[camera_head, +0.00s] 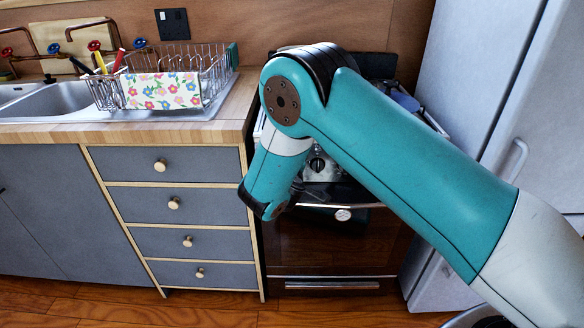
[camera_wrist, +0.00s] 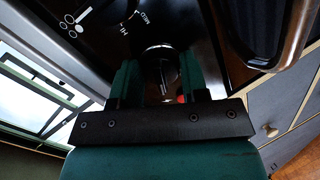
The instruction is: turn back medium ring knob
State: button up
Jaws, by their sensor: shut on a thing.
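In the wrist view, a dark round stove knob (camera_wrist: 160,60) sits on the glossy black control panel, beside the printed marks "HI" and "MED". The two teal fingers of my gripper (camera_wrist: 158,80) are on either side of it, shut on the knob. The knob's lower part is partly hidden between the fingers.
The oven door (camera_head: 330,245) is below the panel, and its dark handle (camera_wrist: 298,30) is close by in the wrist view. Grey drawers (camera_head: 180,207) and a counter with a dish rack (camera_head: 215,75) stand left. A pale fridge (camera_head: 480,75) stands right.

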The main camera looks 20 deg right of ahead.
jog(key=o, duration=0.9)
jog(key=b+v, duration=0.1)
jog(key=v, duration=1.6)
jog(key=shift+s+a, duration=0.15)
jog(key=shift+s, duration=0.1)
